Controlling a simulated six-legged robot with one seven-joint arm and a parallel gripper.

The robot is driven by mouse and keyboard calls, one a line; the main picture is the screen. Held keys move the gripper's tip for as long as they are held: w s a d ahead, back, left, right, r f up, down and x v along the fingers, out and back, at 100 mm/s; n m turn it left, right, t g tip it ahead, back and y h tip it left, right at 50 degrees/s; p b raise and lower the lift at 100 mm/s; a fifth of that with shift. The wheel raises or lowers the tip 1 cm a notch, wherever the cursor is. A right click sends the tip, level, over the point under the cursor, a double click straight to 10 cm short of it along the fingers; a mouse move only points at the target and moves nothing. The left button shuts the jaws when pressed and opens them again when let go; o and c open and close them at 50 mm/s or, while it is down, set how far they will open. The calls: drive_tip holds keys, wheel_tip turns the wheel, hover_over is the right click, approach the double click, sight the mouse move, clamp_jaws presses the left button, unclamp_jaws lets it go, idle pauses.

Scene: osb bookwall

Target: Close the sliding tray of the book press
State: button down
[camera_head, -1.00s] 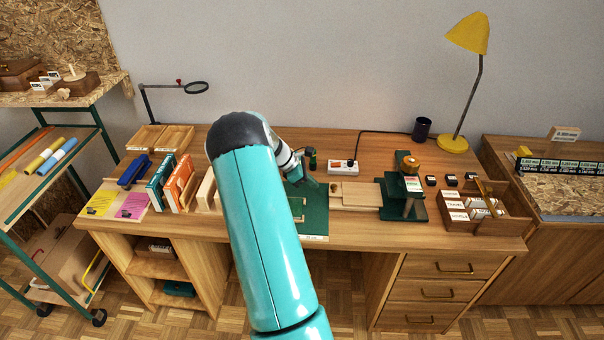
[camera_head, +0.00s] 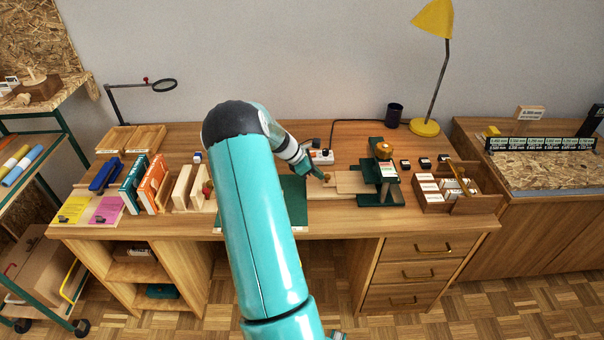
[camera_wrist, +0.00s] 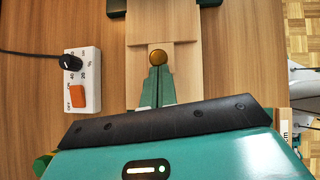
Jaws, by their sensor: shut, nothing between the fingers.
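The book press (camera_head: 378,175) is dark green with a brass knob on top and stands on the right part of the desk. Its pale wooden sliding tray (camera_head: 352,182) sticks out to the left of the press. In the wrist view the tray (camera_wrist: 165,25) runs up toward the green press parts at the top edge. A round brass knob (camera_wrist: 158,57) sits on the tray. My gripper (camera_wrist: 158,72) is shut and empty, its green fingertips at the near side of the knob, touching it or very close. In the head view my gripper (camera_head: 323,175) is at the tray's left end.
A green mat (camera_head: 293,205) lies left of the tray. A wooden box (camera_head: 440,192) of labelled cards stands right of the press.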

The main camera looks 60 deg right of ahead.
sight(340, 183)
drive_tip(key=s+d, duration=0.1)
drive_tip(key=s, duration=0.1)
drive_tip(key=s+d, duration=0.1)
drive_tip(key=s, duration=0.2)
drive_tip(key=s+d, duration=0.1)
drive_tip(key=s, duration=0.1)
drive_tip(key=shift+s+d, duration=0.35)
drive_tip(key=shift+d, duration=0.05)
drive_tip(key=shift+s, duration=0.1)
drive_tip(key=shift+w+a, duration=0.15)
drive_tip(key=shift+w, duration=0.25)
drive_tip(key=w+a, duration=0.2)
drive_tip(key=shift+w+r, duration=0.3)
drive_tip(key=shift+w, duration=0.05)
drive_tip(key=v, duration=1)
drive_tip(key=shift+w, duration=0.2)
drive_tip(key=shift+w, duration=0.1)
